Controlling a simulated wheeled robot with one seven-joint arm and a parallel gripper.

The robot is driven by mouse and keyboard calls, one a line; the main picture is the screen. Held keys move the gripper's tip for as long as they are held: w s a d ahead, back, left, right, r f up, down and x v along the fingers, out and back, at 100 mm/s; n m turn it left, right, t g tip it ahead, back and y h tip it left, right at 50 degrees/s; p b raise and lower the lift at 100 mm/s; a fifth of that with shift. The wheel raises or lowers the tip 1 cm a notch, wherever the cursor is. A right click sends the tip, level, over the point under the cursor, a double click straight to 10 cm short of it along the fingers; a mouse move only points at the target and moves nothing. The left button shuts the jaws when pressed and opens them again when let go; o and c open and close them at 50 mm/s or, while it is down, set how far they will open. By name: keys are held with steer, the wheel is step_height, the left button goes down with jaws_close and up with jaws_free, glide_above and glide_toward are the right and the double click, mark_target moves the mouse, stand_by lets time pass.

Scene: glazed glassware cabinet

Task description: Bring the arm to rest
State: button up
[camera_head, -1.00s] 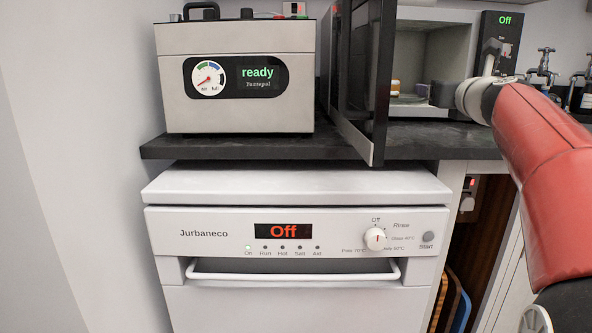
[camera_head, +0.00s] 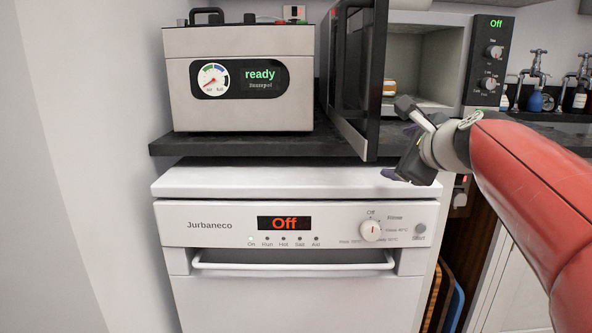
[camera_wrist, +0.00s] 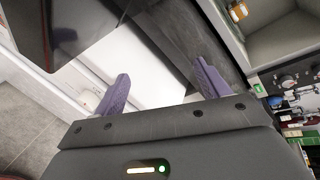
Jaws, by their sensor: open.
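My gripper (camera_head: 392,176) is at the end of my red arm, in front of the counter edge, just right of the open microwave door. In the wrist view its two purple fingers (camera_wrist: 162,90) are spread apart with nothing between them. Behind them in that view lie the white dishwasher top and the dark counter. In the head view the fingers are partly hidden behind the wrist.
The microwave door (camera_head: 372,90) stands open over the counter (camera_head: 240,146). A jar with an orange band (camera_head: 389,88) is inside the microwave (camera_head: 432,65). A steel machine reading "ready" (camera_head: 238,100) stands left. The dishwasher (camera_head: 290,290) is shut, its display reading "Off". Taps (camera_head: 538,70) are at right.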

steer(key=s+a+f+n+g+h, duration=0.1)
steer(key=s+f+n+g, duration=0.3)
steer(key=s+f+n, duration=0.7)
steer(key=s+a+f+n+g+h+p, duration=0.1)
steer(key=s+a+f+n+g, duration=0.2)
steer(key=s+f+n, duration=0.9)
steer(key=s+f+g, duration=0.1)
steer(key=s+f, duration=0.1)
steer(key=s, duration=0.1)
steer(key=shift+s+a, duration=0.2)
steer(key=shift+s, duration=0.2)
